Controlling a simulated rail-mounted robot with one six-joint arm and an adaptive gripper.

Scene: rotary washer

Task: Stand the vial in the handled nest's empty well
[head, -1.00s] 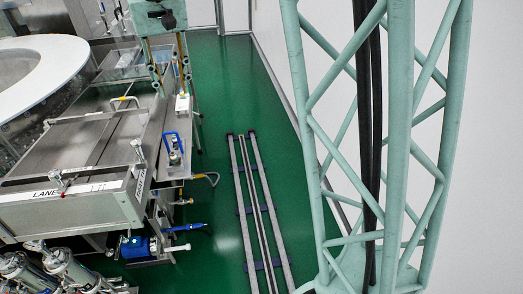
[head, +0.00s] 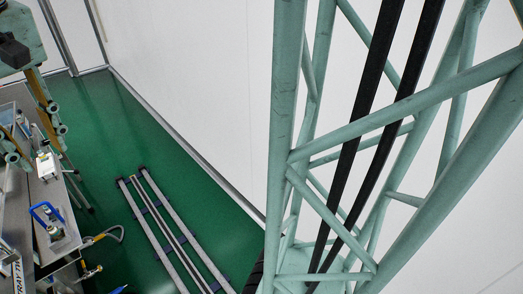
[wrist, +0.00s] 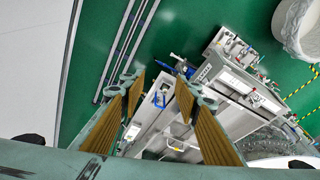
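A small carrier with a blue handle (head: 43,212), apparently the handled nest, stands on the metal side shelf at the left of the head view. Its blue handle also shows between my fingers in the wrist view (wrist: 160,98), well beyond the tips. A small item sits beside the handle, too small to identify. The wells cannot be made out, and I cannot pick out the vial. My gripper (wrist: 157,84) is open, its gold-padded fingers wide apart with nothing between them. It hangs above the shelf at the upper left of the head view.
A white box (head: 47,166) stands behind the carrier on the shelf. A hose (head: 105,235) loops off the shelf's side. Floor rails (head: 168,232) lie on the green floor to the right. The steel washer (wrist: 180,125) fills the middle of the wrist view.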

